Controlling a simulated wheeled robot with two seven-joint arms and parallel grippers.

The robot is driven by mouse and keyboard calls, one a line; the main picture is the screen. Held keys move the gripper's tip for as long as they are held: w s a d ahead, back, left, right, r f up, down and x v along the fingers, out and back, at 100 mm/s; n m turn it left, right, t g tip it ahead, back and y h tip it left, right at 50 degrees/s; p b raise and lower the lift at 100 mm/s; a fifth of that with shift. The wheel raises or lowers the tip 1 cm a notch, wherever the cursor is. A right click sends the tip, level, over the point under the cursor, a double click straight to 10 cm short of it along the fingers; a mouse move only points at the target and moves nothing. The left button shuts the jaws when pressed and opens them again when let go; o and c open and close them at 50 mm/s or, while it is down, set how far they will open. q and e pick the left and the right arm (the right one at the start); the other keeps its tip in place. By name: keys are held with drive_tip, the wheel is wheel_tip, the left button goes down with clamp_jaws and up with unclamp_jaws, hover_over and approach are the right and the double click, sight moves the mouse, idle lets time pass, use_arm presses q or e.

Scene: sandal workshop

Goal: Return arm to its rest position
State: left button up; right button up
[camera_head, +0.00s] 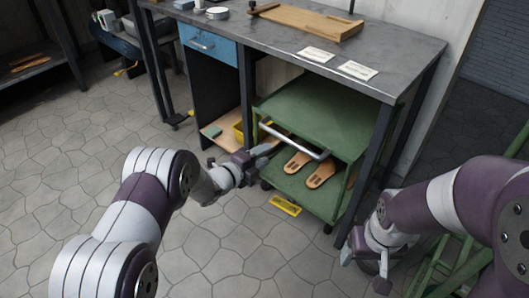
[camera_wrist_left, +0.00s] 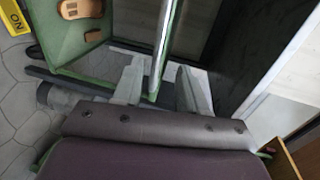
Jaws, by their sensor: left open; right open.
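My left gripper (camera_head: 262,156) is open beside the green cart (camera_head: 318,108), near the left end of its metal handle (camera_head: 296,142). In the left wrist view its two fingers (camera_wrist_left: 162,88) are spread, and the handle bar (camera_wrist_left: 166,45) runs between them in the picture. I cannot tell whether the bar lies within the jaws or beyond them. My right gripper (camera_head: 366,268) hangs low at the right, open and apart from the cart.
The cart stands under a grey workbench (camera_head: 405,48); sandal soles (camera_head: 320,174) lie on its lower shelf. A yellow sign (camera_head: 285,205) is at its front. A green metal frame (camera_head: 458,262) is near my right arm. Stone floor (camera_head: 50,180) at left is clear.

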use_arm(q)
drive_tip(key=s+a+f+n+g+y, duration=0.4)
drive_tip(key=s+a+f+n+y, duration=0.3)
drive_tip(key=n, duration=0.5)
drive_tip(key=s+a+r+n+g+y+p, duration=0.1)
drive_tip(key=s+a+r+n+g+p, duration=0.2)
drive_tip(key=s, duration=0.5)
drive_tip(key=s+a+r+n+g+y+p, duration=0.1)
drive_tip(key=s+r+n+g, duration=0.1)
drive_tip(key=s+r+n, duration=0.5)
drive_tip(key=s+a+r+n+g+y+p, duration=0.1)
drive_tip(key=s+a+r+n+g+p, duration=0.15)
drive_tip(key=s, duration=0.55)
wheel_tip(320, 180, up, 43)
drive_tip(key=p, duration=3.8)
drive_tip(key=shift+s+d+f+n+p, duration=0.2)
drive_tip(key=shift+n+p, duration=0.1)
drive_tip(key=shift+n, duration=0.15)
